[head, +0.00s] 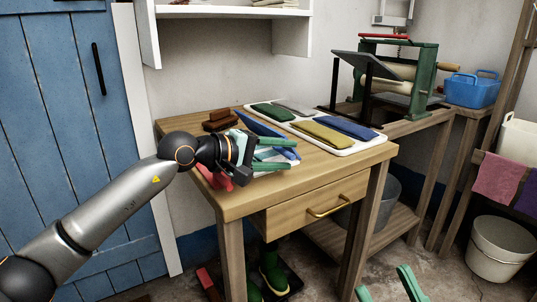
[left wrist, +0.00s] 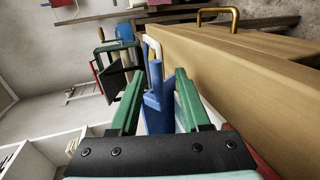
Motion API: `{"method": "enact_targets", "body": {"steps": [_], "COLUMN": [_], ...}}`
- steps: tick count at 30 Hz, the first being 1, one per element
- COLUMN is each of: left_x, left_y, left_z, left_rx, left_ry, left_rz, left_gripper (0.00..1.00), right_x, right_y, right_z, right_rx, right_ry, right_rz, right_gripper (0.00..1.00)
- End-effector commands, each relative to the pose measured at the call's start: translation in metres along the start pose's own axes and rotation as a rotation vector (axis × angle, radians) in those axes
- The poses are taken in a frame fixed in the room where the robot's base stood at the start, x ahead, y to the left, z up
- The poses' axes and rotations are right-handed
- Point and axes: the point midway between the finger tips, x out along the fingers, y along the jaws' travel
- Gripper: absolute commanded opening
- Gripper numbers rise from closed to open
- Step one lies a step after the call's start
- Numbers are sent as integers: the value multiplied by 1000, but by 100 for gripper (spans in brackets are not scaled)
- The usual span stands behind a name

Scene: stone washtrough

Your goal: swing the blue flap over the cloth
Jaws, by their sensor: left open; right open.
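The blue flap (head: 262,127) shows as a slanting blue piece on the near left of the wooden table, partly hidden behind my left gripper (head: 284,153). That gripper is open over the flap's near end. In the left wrist view a blue part (left wrist: 153,102) appears between the open green fingers (left wrist: 158,84); I cannot tell whether they touch it. Which cloth is meant is unclear: folded green, grey, yellow and blue cloths (head: 325,136) lie on a white board, and pale material under my gripper is mostly hidden. My right gripper (head: 386,282) is open, low at the bottom edge, away from the table.
The wooden table (head: 222,205) has a drawer with a brass handle (head: 328,207). A brown block (head: 219,121) sits on its back left, and a red object (head: 214,179) at its left edge. A green press (head: 405,75) and a blue basket (head: 472,90) stand at the right.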

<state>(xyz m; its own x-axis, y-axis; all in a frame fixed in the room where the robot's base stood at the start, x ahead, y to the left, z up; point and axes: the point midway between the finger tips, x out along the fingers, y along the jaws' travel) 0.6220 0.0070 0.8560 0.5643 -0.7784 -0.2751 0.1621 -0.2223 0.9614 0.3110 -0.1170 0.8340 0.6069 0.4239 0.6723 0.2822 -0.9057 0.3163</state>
Motion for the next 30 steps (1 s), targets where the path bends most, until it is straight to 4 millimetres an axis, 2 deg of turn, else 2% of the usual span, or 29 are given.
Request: {"method": "enact_targets", "body": {"steps": [5, 15, 18, 24, 30], "left_x": [-26, -95, -108, -120, -121], "left_y": [2, 0, 0, -1, -1], "left_z": [-1, -1, -1, 0, 0], "left_rx": [0, 0, -1, -2, -1], "left_ry": [3, 3, 1, -1, -1], "left_rz": [-1, -4, -4, -4, -4], "left_gripper": [47, 47, 47, 47, 47], "right_x": [5, 13, 14, 15, 15], "right_y": [3, 9, 10, 11, 11], "right_z": [-5, -16, -17, -18, -18], "right_rx": [4, 12, 15, 16, 16], "right_ry": [2, 9, 11, 13, 13], "right_rz": [2, 4, 5, 7, 7], "right_gripper": [50, 50, 50, 50, 50]}}
